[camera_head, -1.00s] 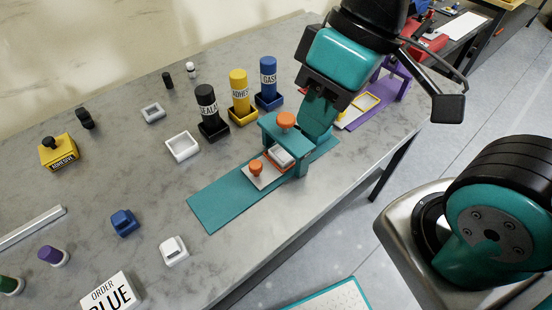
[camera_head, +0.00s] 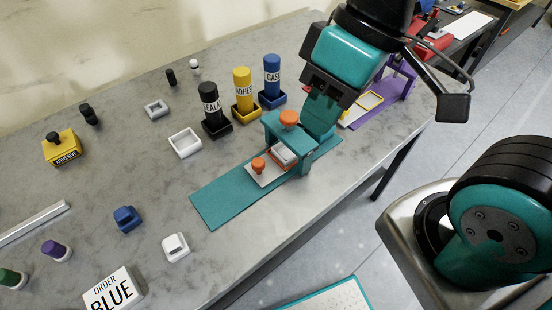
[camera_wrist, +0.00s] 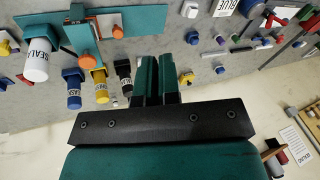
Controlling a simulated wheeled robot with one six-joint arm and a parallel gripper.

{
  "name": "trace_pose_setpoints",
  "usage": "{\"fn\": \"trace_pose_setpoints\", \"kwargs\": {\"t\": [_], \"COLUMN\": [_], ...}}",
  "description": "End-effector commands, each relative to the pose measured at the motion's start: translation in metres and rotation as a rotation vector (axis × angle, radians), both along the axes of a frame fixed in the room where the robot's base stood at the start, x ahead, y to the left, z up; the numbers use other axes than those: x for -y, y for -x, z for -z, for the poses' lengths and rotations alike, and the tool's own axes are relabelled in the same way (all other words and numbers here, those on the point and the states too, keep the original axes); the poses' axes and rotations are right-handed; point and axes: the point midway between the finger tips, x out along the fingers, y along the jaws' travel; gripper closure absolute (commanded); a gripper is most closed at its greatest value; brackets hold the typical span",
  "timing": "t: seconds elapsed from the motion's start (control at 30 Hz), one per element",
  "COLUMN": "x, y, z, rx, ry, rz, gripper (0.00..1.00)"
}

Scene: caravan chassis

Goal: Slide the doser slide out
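The teal doser (camera_head: 272,131) stands on a long teal base strip (camera_head: 222,198). A large orange knob (camera_head: 289,117) tops its bridge. The slide, a light plate with a smaller orange knob (camera_head: 258,164), lies on the strip and sticks out left of the bridge. A pale block in an orange frame (camera_head: 283,156) sits under the bridge. My gripper (camera_head: 322,118) hangs just behind and right of the bridge; its tips are partly hidden and contact is unclear. In the wrist view my fingers (camera_wrist: 158,62) are together with nothing visible between them. The doser (camera_wrist: 75,35) appears there upper left.
Black (camera_head: 211,110), yellow (camera_head: 242,97) and blue (camera_head: 272,82) bottles stand in holders behind the doser. A purple station (camera_head: 385,100) is at the right. A white tray (camera_head: 185,143) lies left of the bottles.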

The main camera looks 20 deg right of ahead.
Motion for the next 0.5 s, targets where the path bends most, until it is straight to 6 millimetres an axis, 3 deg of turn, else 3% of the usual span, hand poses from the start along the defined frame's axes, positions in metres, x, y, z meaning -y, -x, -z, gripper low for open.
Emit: {"fn": "trace_pose_setpoints", "kwargs": {"t": [0.03, 0.13, 0.23, 0.4, 0.5], "x": [0.000, -0.002, -0.007, -0.022, -0.031], "y": [-0.001, -0.015, -0.047, -0.109, -0.135], "z": [0.000, 0.005, 0.019, 0.057, 0.079], "rx": [-0.002, -0.030, -0.085, -0.156, -0.167], "ry": [0.001, 0.028, 0.088, 0.225, 0.286], "rz": [0.006, 0.067, 0.214, 0.547, 0.711], "gripper": [0.84, 0.61, 0.41, 0.41, 0.41]}}
